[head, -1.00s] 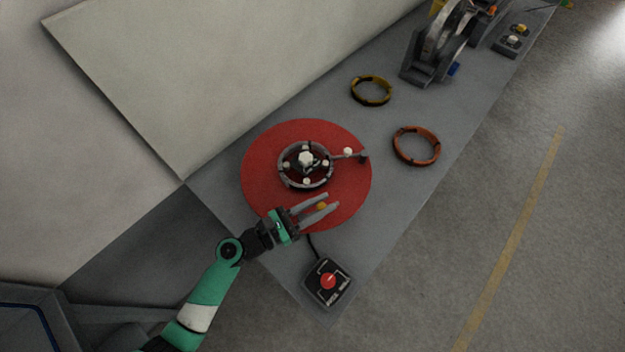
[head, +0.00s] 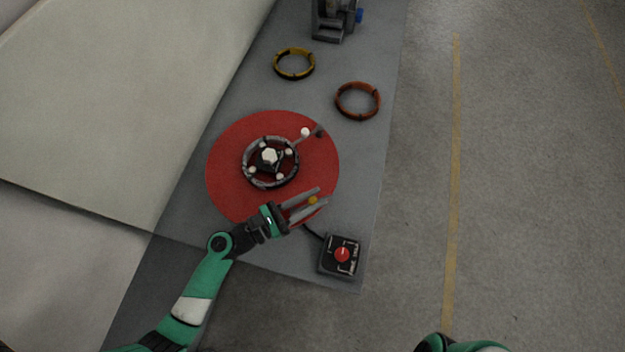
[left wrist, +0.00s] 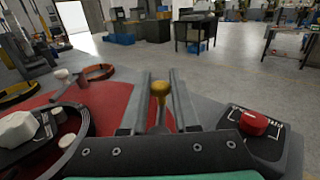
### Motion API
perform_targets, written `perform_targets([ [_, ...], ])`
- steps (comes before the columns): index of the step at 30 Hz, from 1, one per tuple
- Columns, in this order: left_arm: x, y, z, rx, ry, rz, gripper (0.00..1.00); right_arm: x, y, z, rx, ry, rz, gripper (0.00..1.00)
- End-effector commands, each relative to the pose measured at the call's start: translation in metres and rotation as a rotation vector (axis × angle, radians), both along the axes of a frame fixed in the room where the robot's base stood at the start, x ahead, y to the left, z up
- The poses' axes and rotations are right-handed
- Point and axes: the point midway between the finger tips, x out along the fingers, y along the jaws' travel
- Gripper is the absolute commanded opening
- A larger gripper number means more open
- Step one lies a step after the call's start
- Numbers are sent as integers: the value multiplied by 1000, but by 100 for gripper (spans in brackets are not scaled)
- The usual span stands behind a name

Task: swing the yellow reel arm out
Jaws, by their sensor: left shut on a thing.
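A red round disc (head: 225,190) lies on the grey bench with a dark ring-shaped reel (head: 253,178) on it. The reel has a pale hub knob and several small white knobs. A yellow knob (head: 312,200) stands near the disc's lower right edge; the rest of a yellow arm cannot be made out. My left gripper (head: 308,203) is shut on the yellow knob, which also shows between its fingers in the left wrist view (left wrist: 160,90). My right gripper is out of view; only a green part of my right arm shows at the bottom.
A black control box (head: 341,268) with a red knob sits just right of my left gripper. A yellow-black ring (head: 294,76) and a copper ring (head: 370,115) lie on the bench beyond the disc. A grey machine (head: 330,22) stands farther back. Open floor lies right.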

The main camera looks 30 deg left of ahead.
Motion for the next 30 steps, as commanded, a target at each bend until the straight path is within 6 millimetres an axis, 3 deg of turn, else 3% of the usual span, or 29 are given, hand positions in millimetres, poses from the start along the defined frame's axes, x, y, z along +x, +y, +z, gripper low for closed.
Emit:
perform_targets([
  [7,0,0,-2,2,4,-1,0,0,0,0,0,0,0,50],
  [8,0,0,-2,2,4,-1,31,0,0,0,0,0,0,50],
  [13,0,0,-1,1,3,-1,59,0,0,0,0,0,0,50],
  [23,-3,2,-1,1,2,1,59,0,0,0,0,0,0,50],
  [30,-40,23,-1,1,5,7,59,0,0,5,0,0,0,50],
])
